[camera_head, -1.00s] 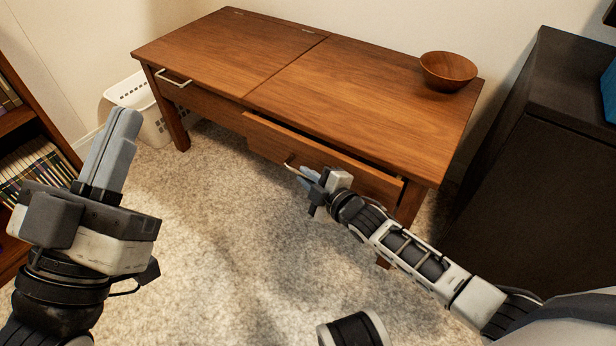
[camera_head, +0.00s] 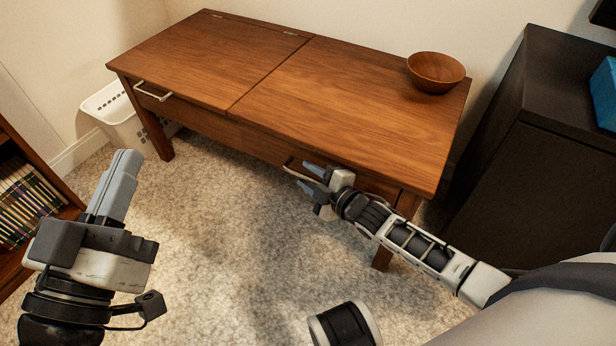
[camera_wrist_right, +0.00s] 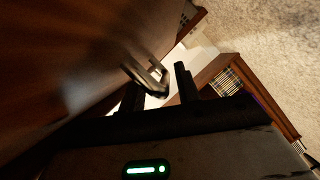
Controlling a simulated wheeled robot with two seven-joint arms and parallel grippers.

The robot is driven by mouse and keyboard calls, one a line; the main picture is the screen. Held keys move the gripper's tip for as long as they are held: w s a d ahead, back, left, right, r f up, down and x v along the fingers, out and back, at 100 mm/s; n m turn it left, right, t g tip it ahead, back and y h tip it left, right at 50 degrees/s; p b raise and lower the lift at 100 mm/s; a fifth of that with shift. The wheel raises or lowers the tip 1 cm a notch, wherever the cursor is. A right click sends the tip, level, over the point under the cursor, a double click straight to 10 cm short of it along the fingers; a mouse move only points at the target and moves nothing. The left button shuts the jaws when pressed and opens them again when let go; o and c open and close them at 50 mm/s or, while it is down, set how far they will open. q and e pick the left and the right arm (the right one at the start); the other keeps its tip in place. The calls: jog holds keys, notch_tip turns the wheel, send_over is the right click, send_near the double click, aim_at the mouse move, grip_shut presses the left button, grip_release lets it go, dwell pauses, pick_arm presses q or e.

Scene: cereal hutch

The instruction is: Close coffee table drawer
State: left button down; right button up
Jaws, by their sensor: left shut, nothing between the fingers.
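The wooden coffee table (camera_head: 340,85) has a right-hand drawer (camera_head: 265,147) whose front now sits flush or nearly flush under the top; no open gap shows. My right gripper (camera_head: 308,179) is at this drawer's metal handle (camera_head: 290,167), fingers apart. In the right wrist view, the handle (camera_wrist_right: 150,75) shows close to the fingers of the right gripper (camera_wrist_right: 158,88); I cannot tell whether they touch. My left gripper (camera_head: 122,160) is shut and empty, raised over the carpet at the left, away from the table.
A wooden bowl (camera_head: 436,70) sits on the table's back right. A white basket (camera_head: 112,112) stands by the table's left end. A bookshelf (camera_head: 28,205) is at the left, a dark cabinet (camera_head: 520,150) at the right. The carpet (camera_head: 210,225) in front is clear.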

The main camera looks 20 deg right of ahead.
jog(key=shift+s+a, duration=0.1)
